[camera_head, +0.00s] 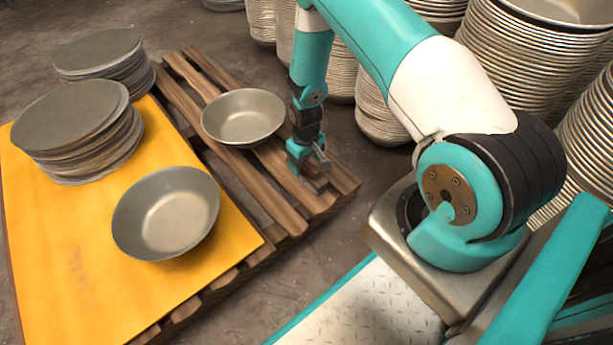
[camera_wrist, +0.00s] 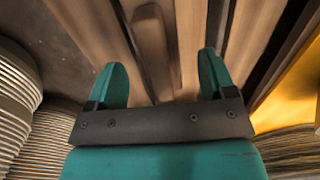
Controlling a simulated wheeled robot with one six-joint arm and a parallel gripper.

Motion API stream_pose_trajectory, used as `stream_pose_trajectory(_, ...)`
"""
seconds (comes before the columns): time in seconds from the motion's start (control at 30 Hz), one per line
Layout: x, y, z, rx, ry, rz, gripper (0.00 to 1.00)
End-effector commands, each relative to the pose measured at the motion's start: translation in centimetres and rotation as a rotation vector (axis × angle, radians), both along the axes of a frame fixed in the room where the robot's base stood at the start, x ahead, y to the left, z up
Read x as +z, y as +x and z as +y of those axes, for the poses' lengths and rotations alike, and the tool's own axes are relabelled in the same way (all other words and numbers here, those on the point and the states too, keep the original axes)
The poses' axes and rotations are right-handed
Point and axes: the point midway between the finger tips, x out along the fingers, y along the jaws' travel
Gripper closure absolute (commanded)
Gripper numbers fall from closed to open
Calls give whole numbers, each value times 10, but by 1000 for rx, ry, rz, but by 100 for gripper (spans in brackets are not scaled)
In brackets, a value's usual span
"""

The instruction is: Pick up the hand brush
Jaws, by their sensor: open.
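A brown, elongated block with a rounded end, seemingly the hand brush (camera_wrist: 150,42), lies on the wooden pallet in the wrist view. It lies between the lines of my two teal fingers, slightly left of centre, and its near part runs down towards the gripper's dark plate. My gripper (camera_wrist: 162,72) is open, with nothing between its fingertips. In the head view my gripper (camera_head: 309,163) hangs low over the right end of the pallet (camera_head: 285,213). A small dark piece (camera_head: 316,184) shows just below it, perhaps the brush, mostly hidden by the gripper.
A metal bowl (camera_head: 243,118) sits on the pallet left of my gripper. Another bowl (camera_head: 166,213) and stacks of round plates (camera_head: 75,120) stand on the yellow sheet (camera_head: 85,262). Tall bowl stacks (camera_head: 530,70) crowd the back right. Bare floor lies around the pallet's right end.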

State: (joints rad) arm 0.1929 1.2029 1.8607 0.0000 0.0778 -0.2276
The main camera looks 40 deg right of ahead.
Motion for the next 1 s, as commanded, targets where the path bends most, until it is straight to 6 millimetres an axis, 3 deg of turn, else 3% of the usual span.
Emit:
stream_pose_trajectory(0.03, -15, 0, -2, -1, 0, 0, 23)
stream_pose_trajectory(0.13, -29, -1, -1, 0, 0, 1, 23)
stream_pose_trajectory(0.4, -30, 0, -1, 0, 0, 0, 23)
stream_pose_trajectory(0.7, -29, 0, -1, 0, 0, 0, 85)
stream_pose_trajectory(1.0, -25, 0, -1, 0, 0, 0, 86)
